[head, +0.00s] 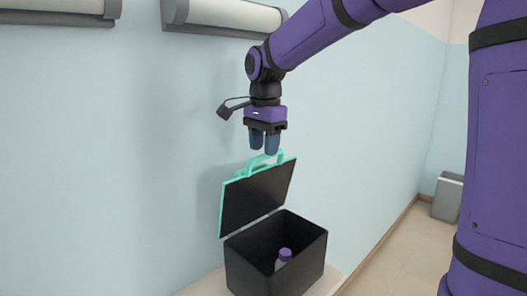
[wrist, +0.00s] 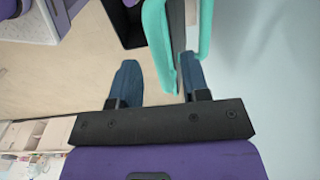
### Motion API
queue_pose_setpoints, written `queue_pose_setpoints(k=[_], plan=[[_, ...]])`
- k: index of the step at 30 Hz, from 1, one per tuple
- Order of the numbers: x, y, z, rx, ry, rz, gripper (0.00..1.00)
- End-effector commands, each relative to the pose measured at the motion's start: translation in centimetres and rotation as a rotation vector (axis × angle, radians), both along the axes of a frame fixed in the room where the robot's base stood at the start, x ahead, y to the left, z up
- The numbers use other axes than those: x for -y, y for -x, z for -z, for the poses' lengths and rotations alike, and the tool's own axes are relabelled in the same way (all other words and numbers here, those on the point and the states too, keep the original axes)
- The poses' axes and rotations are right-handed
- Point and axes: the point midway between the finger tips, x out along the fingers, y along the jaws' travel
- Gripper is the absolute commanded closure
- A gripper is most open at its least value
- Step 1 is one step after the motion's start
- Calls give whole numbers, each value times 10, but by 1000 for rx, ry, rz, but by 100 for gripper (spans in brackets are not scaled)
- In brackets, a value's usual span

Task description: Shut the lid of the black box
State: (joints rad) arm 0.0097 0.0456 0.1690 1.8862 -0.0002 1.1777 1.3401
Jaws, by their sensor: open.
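The black box (head: 254,276) stands at the lower middle of the head view. Its lid (head: 257,199) is open, tilted up at the back, with a dark inner face, a teal rim and a teal handle (head: 262,164) on its top edge. My gripper (head: 264,150) points down just above the handle. In the wrist view my gripper (wrist: 160,64) is open, its blue fingers apart. The teal handle (wrist: 158,40) and the dark lid edge (wrist: 178,30) show near the right finger, partly overlapping it. I cannot tell whether they touch.
A bottle with a purple cap (head: 285,253) stands inside the box. The box rests on a pale surface (head: 207,286) close to the light blue wall (head: 110,150). A grey bin-like object (head: 447,197) stands on the floor at the far right. White rolls (head: 225,14) hang above.

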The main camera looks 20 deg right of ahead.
Motion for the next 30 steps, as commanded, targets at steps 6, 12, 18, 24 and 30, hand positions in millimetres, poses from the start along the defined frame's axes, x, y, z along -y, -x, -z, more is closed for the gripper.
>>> queue_pose_setpoints(k=[6, 12, 18, 24, 30], plan=[[0, 0, 17, -1, 0, 0, 58], [0, -1, 18, 0, 0, 0, 58], [0, -1, 18, 0, 0, 0, 78], [0, -1, 18, 0, 0, 0, 100], [1, 2, 18, 11, -5, 0, 100]])
